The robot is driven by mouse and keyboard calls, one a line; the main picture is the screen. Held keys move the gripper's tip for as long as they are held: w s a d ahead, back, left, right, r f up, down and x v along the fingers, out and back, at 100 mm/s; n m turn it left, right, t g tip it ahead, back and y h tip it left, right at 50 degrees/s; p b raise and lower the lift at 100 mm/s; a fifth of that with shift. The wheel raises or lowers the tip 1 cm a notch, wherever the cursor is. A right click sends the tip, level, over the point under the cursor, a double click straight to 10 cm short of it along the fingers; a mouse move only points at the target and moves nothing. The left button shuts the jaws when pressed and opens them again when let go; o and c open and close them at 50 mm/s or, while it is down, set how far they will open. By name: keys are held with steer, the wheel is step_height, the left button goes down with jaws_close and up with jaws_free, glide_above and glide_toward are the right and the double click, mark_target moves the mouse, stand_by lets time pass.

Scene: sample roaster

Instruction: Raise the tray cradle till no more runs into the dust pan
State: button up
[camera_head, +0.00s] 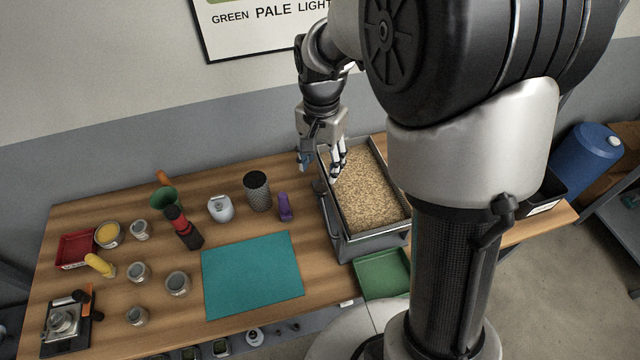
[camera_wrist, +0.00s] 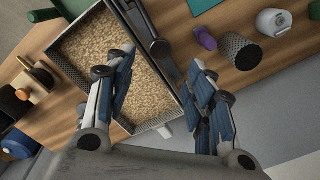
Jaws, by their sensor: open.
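The tray cradle (camera_head: 343,215) is a grey metal box holding a tray of pale beans (camera_head: 370,195), at the right of the bench. The tray also fills the left of the wrist view (camera_wrist: 105,62). The green dust pan (camera_head: 383,275) sits at the cradle's front end, with no beans visible in it. My gripper (camera_head: 320,168) is open over the cradle's back left edge. In the wrist view its fingers (camera_wrist: 160,58) stand either side of the tray's long wall and a dark bar (camera_wrist: 158,45) beside it. Contact cannot be told.
A teal mat (camera_head: 252,275) lies left of the cradle. A purple object (camera_head: 285,207) and a dark mesh cup (camera_head: 257,191) stand close to the cradle's left side. Jars, a red tray (camera_head: 76,249) and a scale (camera_head: 66,322) are farther left. A blue drum (camera_head: 585,155) stands right.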

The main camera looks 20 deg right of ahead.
mark_target(321, 188)
step_height(321, 188, down, 8)
steer(key=shift+f+b, duration=0.15)
steer(key=shift+b, duration=0.7)
jaws_close()
